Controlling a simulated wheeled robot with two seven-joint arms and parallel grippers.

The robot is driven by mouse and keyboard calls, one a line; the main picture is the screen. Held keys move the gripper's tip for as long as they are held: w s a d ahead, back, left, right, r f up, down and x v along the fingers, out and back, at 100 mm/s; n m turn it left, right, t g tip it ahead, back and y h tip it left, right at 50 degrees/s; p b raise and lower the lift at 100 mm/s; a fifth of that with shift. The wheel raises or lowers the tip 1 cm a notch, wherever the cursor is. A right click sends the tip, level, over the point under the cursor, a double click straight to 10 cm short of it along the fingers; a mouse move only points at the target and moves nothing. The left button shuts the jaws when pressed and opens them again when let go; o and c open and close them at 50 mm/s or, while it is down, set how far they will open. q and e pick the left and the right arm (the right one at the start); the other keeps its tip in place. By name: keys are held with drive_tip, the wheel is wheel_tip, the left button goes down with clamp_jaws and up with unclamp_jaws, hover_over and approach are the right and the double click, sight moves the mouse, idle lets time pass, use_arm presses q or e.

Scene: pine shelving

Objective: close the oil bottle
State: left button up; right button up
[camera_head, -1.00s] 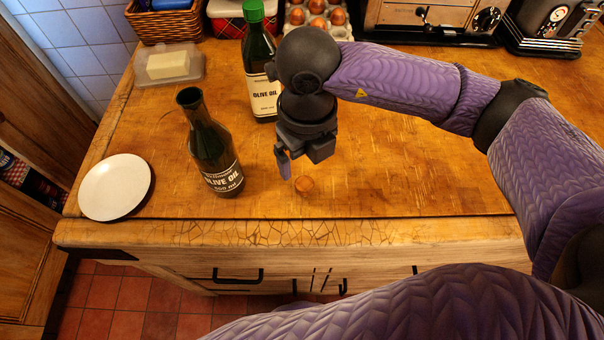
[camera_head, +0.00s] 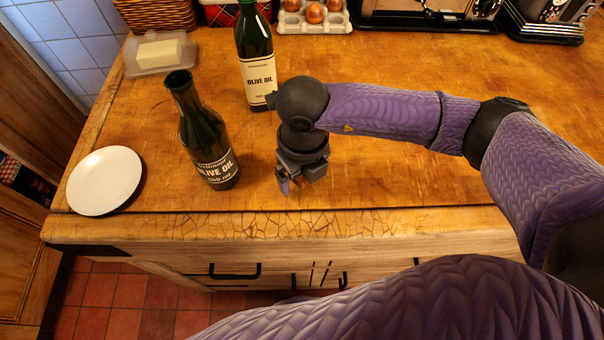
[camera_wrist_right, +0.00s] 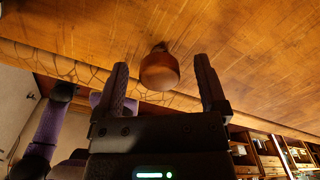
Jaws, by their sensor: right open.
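An uncapped dark olive oil bottle (camera_head: 203,130) stands upright on the wooden counter, left of my right gripper in the head view. My right gripper (camera_head: 301,186) points down low over the counter near its front edge. In the right wrist view its jaws (camera_wrist_right: 160,78) are open, with a small round brown wooden stopper (camera_wrist_right: 159,70) between the two fingers. I see gaps on both sides of the stopper. My left gripper is not in view.
A second olive oil bottle (camera_head: 256,62) stands behind, its top cut off by the frame. A white plate (camera_head: 105,181) lies at the left, a butter dish (camera_head: 150,56) behind it. Eggs in a tray (camera_head: 313,20) and appliances line the back. The counter's right side is clear.

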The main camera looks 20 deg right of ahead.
drive_tip(key=shift+f, duration=0.5)
clamp_jaws()
wheel_tip(320, 180, up, 9)
drive_tip(key=shift+r+p, duration=0.1)
drive_tip(key=shift+p, duration=1.15)
drive_tip(key=shift+r, duration=0.45)
